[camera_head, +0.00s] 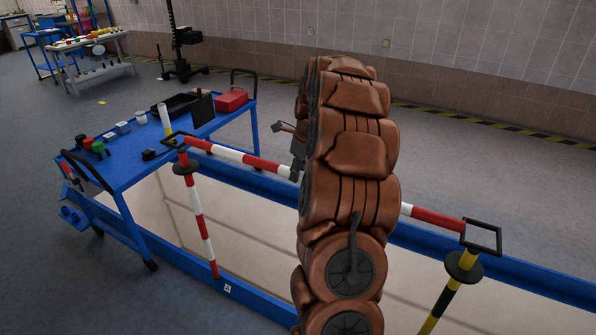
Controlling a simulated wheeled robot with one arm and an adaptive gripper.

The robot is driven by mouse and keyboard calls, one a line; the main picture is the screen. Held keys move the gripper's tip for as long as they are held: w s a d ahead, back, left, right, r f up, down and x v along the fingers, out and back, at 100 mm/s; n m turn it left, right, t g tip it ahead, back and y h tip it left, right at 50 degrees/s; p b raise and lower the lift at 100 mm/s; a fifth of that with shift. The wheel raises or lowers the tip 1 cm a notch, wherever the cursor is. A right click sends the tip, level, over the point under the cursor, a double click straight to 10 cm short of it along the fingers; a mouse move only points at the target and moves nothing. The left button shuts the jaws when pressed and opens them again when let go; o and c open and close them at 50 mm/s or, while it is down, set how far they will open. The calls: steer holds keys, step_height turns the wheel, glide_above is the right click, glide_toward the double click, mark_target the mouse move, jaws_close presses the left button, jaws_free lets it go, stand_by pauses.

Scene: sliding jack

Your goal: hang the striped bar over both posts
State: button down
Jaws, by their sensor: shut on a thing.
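The red-and-white striped bar (236,154) runs across the view at a slight downward slope to the right, with its middle hidden behind my arm. My gripper (296,163) is shut on it, mostly hidden by the arm. A dark square loop is at each end of the bar. The left loop (175,139) is at the top of the red-and-white post (200,222). The right loop (483,238) is at the top of the yellow-and-black post (440,300). I cannot tell whether either loop is around its post. Each post has a dark disc below its top.
A blue trolley (125,175) with a red box (231,99), dark trays and small items stands at the left, close to the left post. A blue-edged pit (240,265) lies beneath the bar. Open floor lies beyond, towards the tiled wall.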

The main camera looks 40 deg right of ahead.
steer(key=shift+f, duration=0.15)
steer(key=shift+s+b+x, duration=0.2)
steer(key=shift+b+x, duration=0.05)
steer(key=shift+x, duration=0.65)
steer(key=shift+s+b+x, duration=0.15)
steer(key=shift+b+x, duration=0.1)
steer(key=shift+x, duration=0.6)
steer(key=shift+s+b+x, duration=0.2)
steer(key=shift+b+x, duration=0.05)
steer(key=shift+x, duration=0.65)
steer(key=shift+d+f, duration=0.15)
steer(key=shift+f, duration=0.3)
steer(key=shift+s+b+x, duration=0.2)
steer(key=shift+b+x, duration=0.05)
steer(key=shift+x, duration=0.75)
steer(key=shift+s+b+x, duration=0.2)
steer(key=shift+b+x, duration=0.05)
steer(key=shift+x, duration=0.75)
steer(key=shift+d+f, duration=0.1)
steer(key=shift+f, duration=0.05)
steer(key=c, duration=0.8)
jaws_free()
steer(key=shift+o, duration=0.2)
